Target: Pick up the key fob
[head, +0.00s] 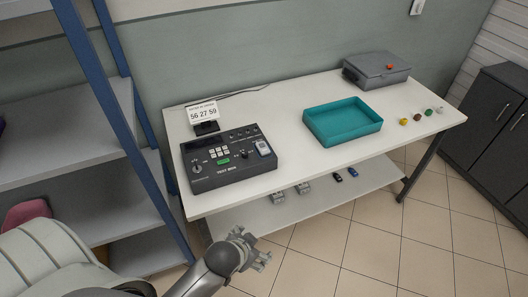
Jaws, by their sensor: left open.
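No object is plainly recognisable as the key fob at this size. A small pale, blue-edged device (263,147) lies on the right part of the black test box (228,172), on the white table (300,165). A small blue item (352,172) and a small black item (338,177) lie on the lower shelf (318,196); any of these could be the fob. My left gripper (264,260) is open and empty, low in front of the table, below its top and apart from these items. My right gripper is out of view.
A teal tray (345,136), a grey case (376,75) and several small coloured pieces (417,116) are on the table. A number display (203,113) stands behind the test box. Grey fittings (278,197) lie on the lower shelf. A blue-framed rack (112,95) borders the left.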

